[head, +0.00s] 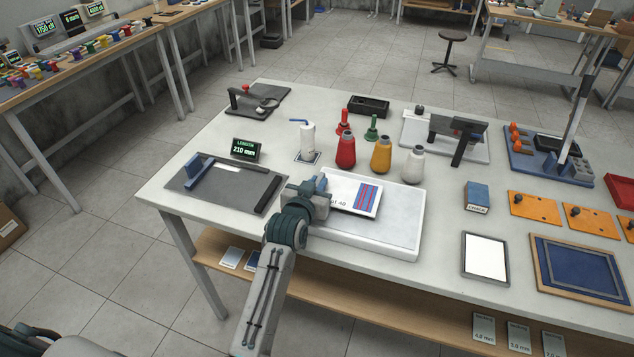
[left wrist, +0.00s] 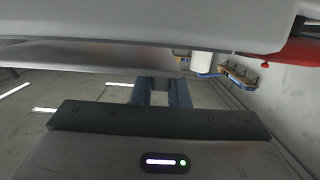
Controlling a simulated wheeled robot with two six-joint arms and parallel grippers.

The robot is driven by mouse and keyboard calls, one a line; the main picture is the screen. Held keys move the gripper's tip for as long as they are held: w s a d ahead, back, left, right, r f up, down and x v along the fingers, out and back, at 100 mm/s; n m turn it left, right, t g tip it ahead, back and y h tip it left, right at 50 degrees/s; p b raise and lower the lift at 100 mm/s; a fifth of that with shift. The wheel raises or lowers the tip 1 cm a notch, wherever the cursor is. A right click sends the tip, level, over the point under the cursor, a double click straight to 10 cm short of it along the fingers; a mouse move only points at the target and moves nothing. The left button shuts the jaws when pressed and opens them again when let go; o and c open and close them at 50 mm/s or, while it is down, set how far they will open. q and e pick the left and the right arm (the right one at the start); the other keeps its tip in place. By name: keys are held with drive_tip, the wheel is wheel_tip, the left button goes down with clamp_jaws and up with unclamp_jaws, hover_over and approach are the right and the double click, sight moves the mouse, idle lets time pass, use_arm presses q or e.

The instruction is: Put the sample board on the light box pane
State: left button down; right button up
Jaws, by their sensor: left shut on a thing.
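The sample board (head: 357,196) is a white card with a blue and red striped patch and dark print at its lower left. My left gripper (head: 319,195) is shut on its left edge. The board is over the back left part of a large low white box with a pale top (head: 385,232), which looks like the light box. I cannot tell whether the board touches it. In the left wrist view the blue fingers (left wrist: 160,92) reach a pale flat thing overhead, too close to make out. My right gripper is not in view.
A dark plate with a blue slider (head: 200,176) and a length display (head: 246,149) stand left of the box. Red, yellow and white thread cones (head: 413,165) stand behind it. A dark-framed white panel (head: 485,255) and a blue box (head: 477,197) lie to the right.

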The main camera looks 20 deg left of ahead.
use_arm(q)
drive_tip(key=shift+f, duration=0.3)
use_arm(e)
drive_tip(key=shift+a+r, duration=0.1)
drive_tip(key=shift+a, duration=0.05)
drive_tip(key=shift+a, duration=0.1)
